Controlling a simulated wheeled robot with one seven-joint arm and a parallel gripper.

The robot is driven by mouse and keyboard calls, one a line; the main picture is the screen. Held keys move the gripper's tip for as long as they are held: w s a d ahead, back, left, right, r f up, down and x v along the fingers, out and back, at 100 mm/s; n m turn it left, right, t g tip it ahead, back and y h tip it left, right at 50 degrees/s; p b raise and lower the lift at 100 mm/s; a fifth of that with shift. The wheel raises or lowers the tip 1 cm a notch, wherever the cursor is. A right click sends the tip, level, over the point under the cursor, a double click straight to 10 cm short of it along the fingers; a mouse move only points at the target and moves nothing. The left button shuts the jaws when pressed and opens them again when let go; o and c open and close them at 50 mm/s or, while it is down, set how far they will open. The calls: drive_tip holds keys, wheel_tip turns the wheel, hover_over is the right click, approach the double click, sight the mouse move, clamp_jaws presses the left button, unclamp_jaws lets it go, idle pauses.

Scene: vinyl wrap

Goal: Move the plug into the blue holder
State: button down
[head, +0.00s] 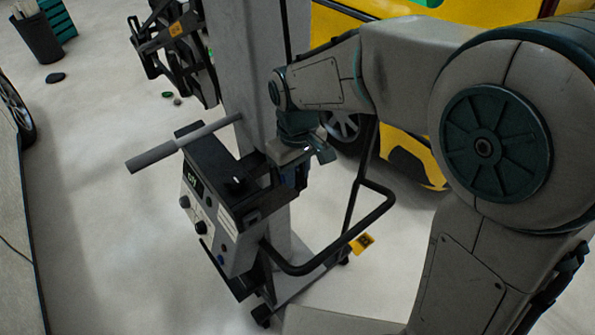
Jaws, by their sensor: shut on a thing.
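My gripper (300,155) is at the end of my arm, just right of the machine on the wheeled stand (215,200). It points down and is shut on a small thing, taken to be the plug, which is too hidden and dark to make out. A blue part (296,177), likely the blue holder, shows just below the gripper at the machine's right side. The gripper and the blue part overlap in this view, so I cannot tell whether the plug is in it or above it.
A grey column (255,75) rises behind the machine, and a grey bar (180,145) sticks out left. A yellow car (405,150) stands behind. The floor at left is mostly clear.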

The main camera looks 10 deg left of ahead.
drive_tip(key=shift+w+a, duration=0.1)
idle(0.8)
drive_tip(key=c, duration=1.1)
unclamp_jaws()
drive_tip(key=shift+c, duration=0.2)
drive_tip(key=shift+r, duration=0.15)
wheel_tip(320, 180, up, 14)
drive_tip(key=b, duration=0.1)
drive_tip(key=shift+f, duration=0.2)
